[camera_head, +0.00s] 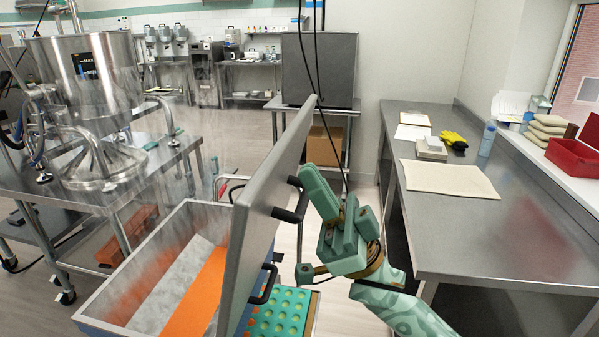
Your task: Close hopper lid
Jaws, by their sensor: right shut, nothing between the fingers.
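The hopper lid (262,205) is a grey flat panel standing open, nearly upright and seen at a slant, at the right side of the open hopper (112,292). Two black handles sit on its right face, an upper one (290,200) and a lower one (266,284). The hopper is a grey box with an orange sloping surface (200,290) inside. My right gripper (316,185), green, is shut and empty just right of the lid, close to the upper handle. I cannot tell whether it touches the lid. My left gripper is not in view.
A green mould tray (282,308) with round cavities lies below the lid. A steel table (455,225) on the right holds a cream mat. A metal kettle (85,75) stands on a steel stand at left. Open floor lies behind the hopper.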

